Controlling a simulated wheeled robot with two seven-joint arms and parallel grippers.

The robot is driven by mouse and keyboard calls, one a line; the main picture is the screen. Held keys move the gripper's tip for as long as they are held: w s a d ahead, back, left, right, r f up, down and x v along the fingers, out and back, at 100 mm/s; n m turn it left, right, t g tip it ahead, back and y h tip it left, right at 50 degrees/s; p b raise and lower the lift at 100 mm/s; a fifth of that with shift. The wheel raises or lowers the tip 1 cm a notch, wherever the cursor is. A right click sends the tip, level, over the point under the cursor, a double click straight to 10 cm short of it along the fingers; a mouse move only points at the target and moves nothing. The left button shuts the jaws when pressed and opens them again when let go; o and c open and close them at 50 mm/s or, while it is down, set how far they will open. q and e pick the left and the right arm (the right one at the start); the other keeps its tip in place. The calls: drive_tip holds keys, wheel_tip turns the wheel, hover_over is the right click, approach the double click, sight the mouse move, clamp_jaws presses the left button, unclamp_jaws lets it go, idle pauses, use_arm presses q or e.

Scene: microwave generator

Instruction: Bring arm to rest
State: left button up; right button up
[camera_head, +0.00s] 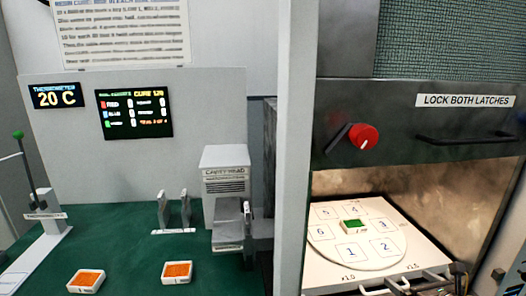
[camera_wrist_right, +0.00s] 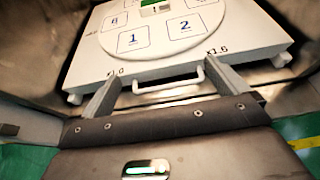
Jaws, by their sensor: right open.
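My right gripper (camera_head: 425,278) is at the bottom right of the head view, at the front of the microwave chamber. In the right wrist view its two fingers (camera_wrist_right: 168,83) are spread apart. The white tray handle (camera_wrist_right: 165,92) lies between them, and I see no finger closed on it. The white tray (camera_head: 340,279) carries a round numbered turntable (camera_head: 322,250). A green-filled square dish (camera_head: 354,226) sits near the turntable's centre. My left gripper does not show.
The raised door (camera_head: 430,128) with a red knob (camera_head: 363,137) hangs above the chamber. A grey post (camera_head: 292,150) stands left of it. On the green table (camera_head: 125,265) are two orange-filled dishes (camera_head: 86,281) (camera_head: 177,272), a dispenser (camera_head: 225,185) and a thermometer stand (camera_head: 45,228).

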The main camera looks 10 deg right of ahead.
drive_tip(key=s+a+f+m+g+h, duration=0.15)
drive_tip(key=s+a+f+m, duration=0.25)
drive_tip(key=s+f+m, duration=0.4)
drive_tip(key=s+a+f+m+g, duration=0.3)
drive_tip(key=f+m, duration=0.3)
drive_tip(key=m, duration=0.4)
drive_tip(key=s+a+f+m+g+y, duration=0.1)
drive_tip(key=s+a+f+m+g, duration=0.15)
drive_tip(key=s+a+m, duration=0.45)
drive_tip(key=s+a+f+m+g+y, duration=0.1)
drive_tip(key=s+a+f+m+g, duration=0.15)
drive_tip(key=s+a+m, duration=0.5)
wheel_tip(320, 180, down, 28)
drive_tip(key=g, duration=0.2)
drive_tip(key=s+d+f, duration=0.2)
drive_tip(key=s+f, duration=0.4)
drive_tip(key=s, duration=0.2)
drive_tip(key=s+d+f+g, duration=0.1)
drive_tip(key=s+f, duration=0.6)
drive_tip(key=s, duration=0.1)
drive_tip(key=shift+d+m, duration=0.35)
